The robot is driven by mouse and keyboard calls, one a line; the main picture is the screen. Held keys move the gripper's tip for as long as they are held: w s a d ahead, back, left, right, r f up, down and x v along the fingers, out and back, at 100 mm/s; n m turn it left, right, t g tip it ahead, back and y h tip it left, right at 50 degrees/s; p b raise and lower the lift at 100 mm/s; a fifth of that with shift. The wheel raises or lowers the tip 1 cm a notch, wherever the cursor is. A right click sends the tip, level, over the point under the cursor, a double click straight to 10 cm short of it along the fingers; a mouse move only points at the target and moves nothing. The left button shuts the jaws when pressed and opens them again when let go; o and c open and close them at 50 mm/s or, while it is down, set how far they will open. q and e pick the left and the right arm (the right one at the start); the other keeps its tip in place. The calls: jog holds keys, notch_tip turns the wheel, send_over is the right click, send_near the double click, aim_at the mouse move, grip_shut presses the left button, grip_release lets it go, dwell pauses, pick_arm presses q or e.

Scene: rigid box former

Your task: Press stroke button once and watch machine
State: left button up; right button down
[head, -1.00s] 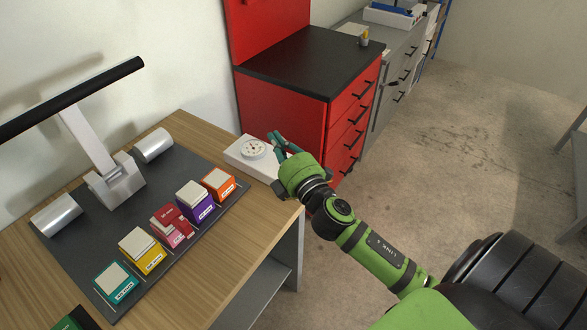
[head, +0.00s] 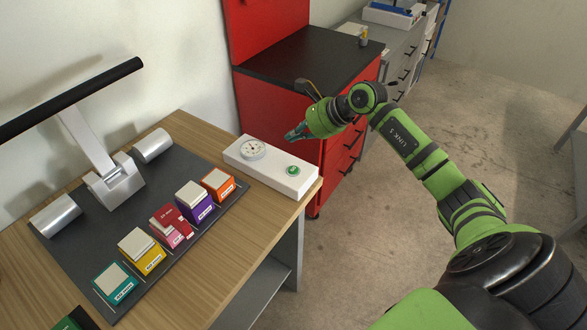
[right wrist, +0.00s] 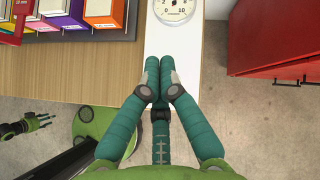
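The white control box (head: 270,165) lies at the right edge of the wooden table, with a round dial (head: 253,149) and a green button (head: 293,170). The dial also shows in the right wrist view (right wrist: 174,8). My right gripper (head: 290,135) is above and behind the button, apart from it, in the head view. Its teal fingers (right wrist: 153,78) lie together, empty, in the right wrist view and hide the button there. The machine (head: 115,180) has a white post and silver cylinders. A small dark shape at the left of the right wrist view may be my left gripper (right wrist: 25,126).
Several coloured boxes, among them a purple one (head: 195,203) and an orange one (head: 218,185), stand along the dark mat (head: 160,260). A red cabinet (head: 290,105) with a black top stands behind the control box. The floor to the right is open.

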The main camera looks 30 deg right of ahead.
aim_at(296, 170)
jog(key=shift+d, duration=0.15)
jog(key=shift+f, duration=0.1)
notch_tip(296, 170, down, 8)
jog(key=b, duration=0.5)
jog(key=shift+f, duration=0.4)
jog(key=shift+b, duration=0.3)
dwell(0.9)
jog(key=shift+f+b, duration=0.4)
jog(key=shift+b, duration=0.1)
